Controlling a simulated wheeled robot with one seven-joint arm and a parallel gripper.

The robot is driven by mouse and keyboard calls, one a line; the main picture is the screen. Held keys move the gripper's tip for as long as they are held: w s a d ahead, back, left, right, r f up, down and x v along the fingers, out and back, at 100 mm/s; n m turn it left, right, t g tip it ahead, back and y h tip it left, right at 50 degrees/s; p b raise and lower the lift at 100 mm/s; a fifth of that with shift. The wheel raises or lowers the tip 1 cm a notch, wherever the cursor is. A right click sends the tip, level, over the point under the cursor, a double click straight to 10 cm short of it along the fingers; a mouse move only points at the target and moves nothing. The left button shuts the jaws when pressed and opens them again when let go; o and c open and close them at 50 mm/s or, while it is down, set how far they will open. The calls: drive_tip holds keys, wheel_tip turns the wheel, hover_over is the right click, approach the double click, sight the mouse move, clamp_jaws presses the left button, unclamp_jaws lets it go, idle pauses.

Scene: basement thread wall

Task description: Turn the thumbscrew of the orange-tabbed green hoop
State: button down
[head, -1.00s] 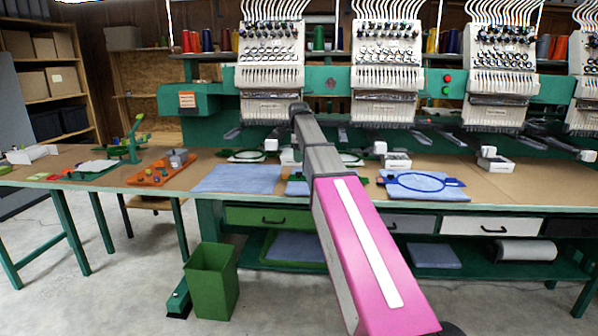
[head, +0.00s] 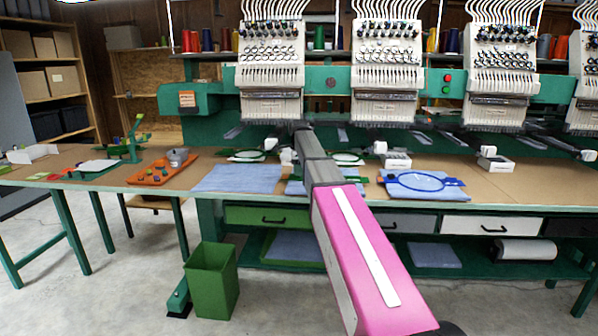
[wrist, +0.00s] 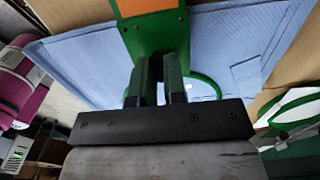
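The green hoop (wrist: 207,82) with the orange tab (wrist: 145,6) shows in the wrist view, lying on blue cloth (wrist: 90,55). The tab sits on a broad green bracket (wrist: 157,32) at the top. My gripper (wrist: 160,62) has its two dark fingers side by side, tips at the bracket's near edge, with a narrow gap between them. The thumbscrew cannot be made out; the fingers and bracket may hide it. I cannot tell whether the fingers hold it. In the head view my arm covers the gripper and part of the cloth there.
A blue hoop (head: 421,181) lies on cloth to the right on the bench. Bare blue cloth (head: 236,178) and an orange tray (head: 150,178) lie to the left. Embroidery heads (head: 270,60) hang above the bench. A green bin (head: 212,281) stands on the floor.

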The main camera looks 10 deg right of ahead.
drive_tip(key=shift+n, duration=0.3)
drive_tip(key=n, duration=0.6)
drive_tip(key=shift+n, duration=0.3)
drive_tip(key=n, duration=0.3)
drive_tip(key=shift+n, duration=0.3)
drive_tip(key=n, duration=0.3)
drive_tip(key=shift+n, duration=0.4)
drive_tip(key=n, duration=1.5)
